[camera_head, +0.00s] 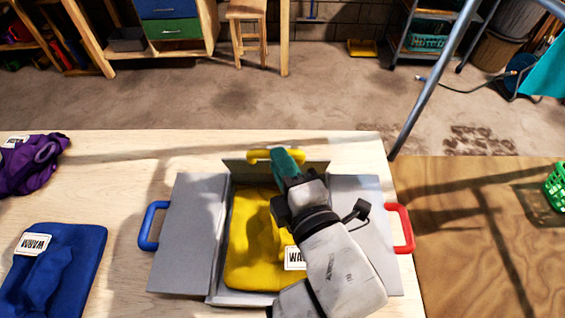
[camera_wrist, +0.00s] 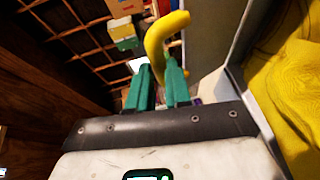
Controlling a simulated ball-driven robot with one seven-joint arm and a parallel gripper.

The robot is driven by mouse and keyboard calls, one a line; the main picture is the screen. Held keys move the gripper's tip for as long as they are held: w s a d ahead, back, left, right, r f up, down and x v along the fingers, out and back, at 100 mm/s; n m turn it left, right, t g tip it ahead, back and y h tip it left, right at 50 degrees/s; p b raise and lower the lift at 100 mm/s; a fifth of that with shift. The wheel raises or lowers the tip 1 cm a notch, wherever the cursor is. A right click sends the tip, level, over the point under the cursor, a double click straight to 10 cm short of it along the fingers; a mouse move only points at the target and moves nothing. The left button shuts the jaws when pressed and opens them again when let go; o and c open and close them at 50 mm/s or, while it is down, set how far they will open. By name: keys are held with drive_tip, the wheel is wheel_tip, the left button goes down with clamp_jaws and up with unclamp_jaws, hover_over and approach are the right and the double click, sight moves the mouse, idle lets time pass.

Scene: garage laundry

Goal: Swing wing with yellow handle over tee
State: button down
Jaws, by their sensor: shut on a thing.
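A grey folding board lies on the table, with a yellow tee (camera_head: 245,245) on its middle panel. The grey wing with the yellow handle (camera_head: 235,168) is at the board's far edge and looks raised at a steep tilt. My gripper (camera_head: 285,160), with teal fingers, is shut on the yellow handle (camera_head: 257,156). In the wrist view, my gripper (camera_wrist: 160,75) has its fingers at the yellow handle (camera_wrist: 158,40), beside the grey panel. My arm hides part of the tee. The tee's white label is partly covered.
The left wing (camera_head: 188,235) with a blue handle (camera_head: 148,228) and the right wing (camera_head: 362,200) with a red handle (camera_head: 405,228) lie open. A folded blue garment (camera_head: 75,262) and a purple garment (camera_head: 30,168) lie at left. A green basket (camera_head: 555,187) stands at far right.

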drive_tip(key=c, duration=1.3)
unclamp_jaws()
wheel_tip(320, 180, down, 3)
drive_tip(key=shift+w+d+g, duration=0.1)
drive_tip(key=shift+w+g, duration=0.05)
drive_tip(key=shift+g, duration=0.15)
drive_tip(key=shift+c, duration=0.2)
drive_tip(key=r+v, duration=0.1)
drive_tip(key=v, duration=1)
drive_tip(key=shift+r+b, duration=0.15)
drive_tip(key=shift+b, duration=0.3)
